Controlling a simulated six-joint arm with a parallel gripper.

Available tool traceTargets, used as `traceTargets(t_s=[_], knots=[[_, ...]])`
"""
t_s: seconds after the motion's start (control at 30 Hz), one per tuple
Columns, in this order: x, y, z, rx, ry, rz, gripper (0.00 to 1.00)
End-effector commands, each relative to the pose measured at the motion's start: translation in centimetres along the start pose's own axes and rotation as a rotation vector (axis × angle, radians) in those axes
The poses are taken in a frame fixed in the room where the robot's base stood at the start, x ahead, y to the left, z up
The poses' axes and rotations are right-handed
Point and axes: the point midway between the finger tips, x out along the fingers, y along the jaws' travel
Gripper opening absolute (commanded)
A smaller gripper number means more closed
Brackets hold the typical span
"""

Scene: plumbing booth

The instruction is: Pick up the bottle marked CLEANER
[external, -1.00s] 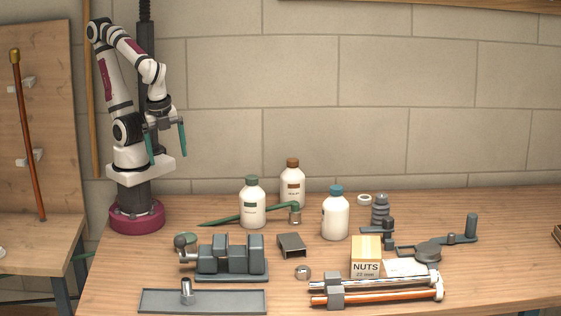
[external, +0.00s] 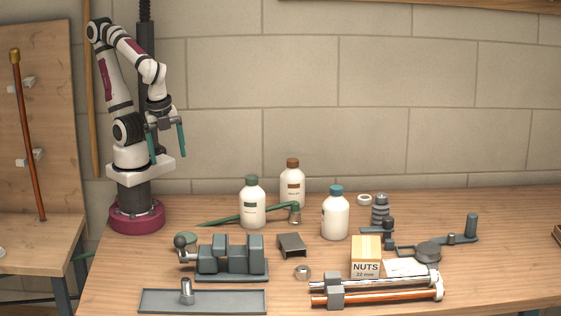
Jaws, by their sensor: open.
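Three white bottles stand upright on the bench: one with a green cap (external: 252,208), one with a brown cap (external: 292,188) behind it, and one with a blue cap (external: 335,218) to the right. The label print is too small to read, and the blue-capped bottle's label is mostly turned away, so I cannot tell which is marked CLEANER. My gripper (external: 167,156) is open and empty, its teal fingers pointing down, high above the bench at the left. It is well apart from all the bottles.
A grey vise (external: 230,262), a tray (external: 215,302), a bracket (external: 291,245), a NUTS box (external: 366,262) and pipes (external: 375,297) are in front. Dark fittings (external: 380,210) stand right of the blue-capped bottle. The far right bench is mostly clear.

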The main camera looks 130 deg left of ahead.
Motion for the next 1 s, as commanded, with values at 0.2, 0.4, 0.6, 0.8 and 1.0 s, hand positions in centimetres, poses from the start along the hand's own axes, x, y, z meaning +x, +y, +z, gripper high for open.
traceTargets(t_s=[0.2, 0.4, 0.6, 0.8, 1.0], knots=[[0.0, 0.0, 0.0, 0.000, 0.000, 0.000, 0.79], [0.2, 1.0, -1.8, -0.247, -0.002, 0.164, 0.79], [0.6, -7.9, -14.4, -1.617, 0.032, 0.982, 0.79], [6.9, -30.2, -10.9, 2.531, -0.153, -1.685, 0.79], [10.3, -36.3, -6.4, 2.170, -0.178, -1.549, 0.79]])
